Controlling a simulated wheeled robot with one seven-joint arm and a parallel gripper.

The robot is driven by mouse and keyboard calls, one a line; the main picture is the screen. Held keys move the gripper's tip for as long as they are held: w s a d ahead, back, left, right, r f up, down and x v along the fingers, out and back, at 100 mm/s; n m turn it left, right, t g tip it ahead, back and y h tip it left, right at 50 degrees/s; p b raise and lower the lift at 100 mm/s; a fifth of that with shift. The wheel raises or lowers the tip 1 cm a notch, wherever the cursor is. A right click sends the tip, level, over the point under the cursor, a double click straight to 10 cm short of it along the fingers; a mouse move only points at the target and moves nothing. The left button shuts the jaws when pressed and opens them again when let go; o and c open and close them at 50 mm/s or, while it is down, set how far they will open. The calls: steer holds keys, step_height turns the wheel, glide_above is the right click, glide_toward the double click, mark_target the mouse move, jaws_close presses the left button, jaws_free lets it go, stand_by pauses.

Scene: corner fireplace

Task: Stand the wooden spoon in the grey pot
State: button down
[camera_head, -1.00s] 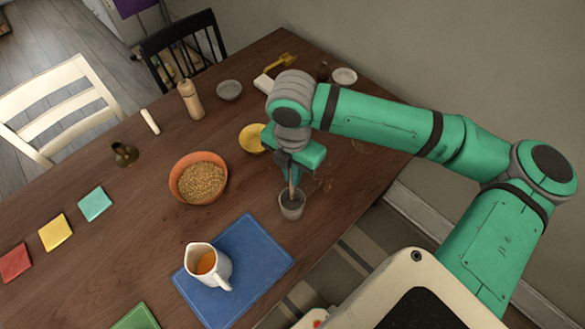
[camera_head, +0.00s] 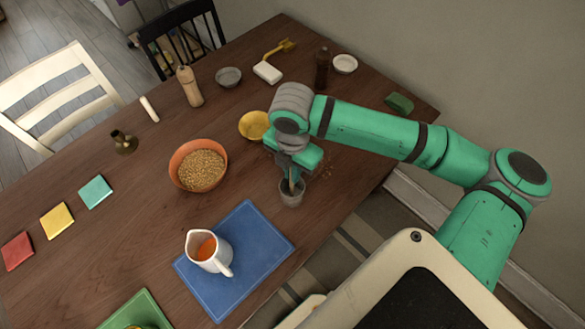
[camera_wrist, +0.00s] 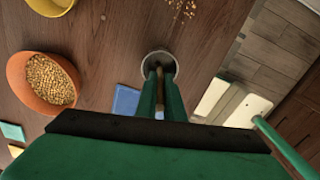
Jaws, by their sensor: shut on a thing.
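The grey pot (camera_head: 291,197) stands on the wooden table near its front edge, beyond the blue mat's upper right corner. It also shows in the wrist view (camera_wrist: 146,58), directly past my fingertips. My gripper (camera_head: 292,180) is right above the pot, pointing down, and is shut on the wooden spoon (camera_wrist: 160,77). The spoon is upright, with its lower part inside the pot's mouth. Whether its lower end touches the pot's bottom is hidden. My fingers cover much of the spoon in the head view.
An orange bowl of grain (camera_head: 198,187) and a yellow bowl (camera_head: 254,125) stand left of my gripper. A white jug (camera_head: 208,251) stands on the blue mat (camera_head: 263,238). Crumbs (camera_head: 328,172) lie right of the pot. Bare tabletop lies between the orange bowl and the pot.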

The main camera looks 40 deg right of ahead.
stand_by(0.3)
steer(key=c, duration=1.8)
jaws_free()
step_height(320, 180, up, 11)
steer(key=shift+f, duration=0.15)
